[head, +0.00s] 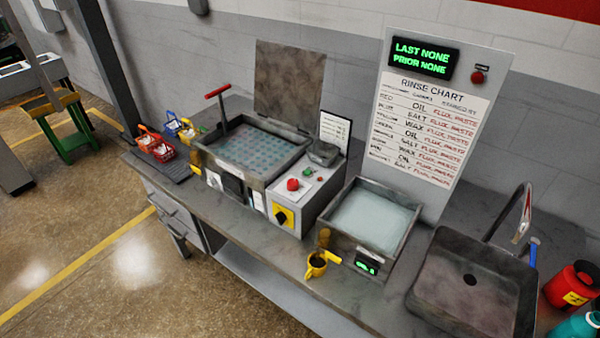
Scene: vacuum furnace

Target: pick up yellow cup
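Neither of my grippers shows in the head view, so nothing of mine is seen near the cup.
Left of the cup is a control box (299,196) with a red button, beside a tank (250,150) with a raised lid. A dark sink (470,283) and a red container (571,286) are at right. Open floor lies left of the bench.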

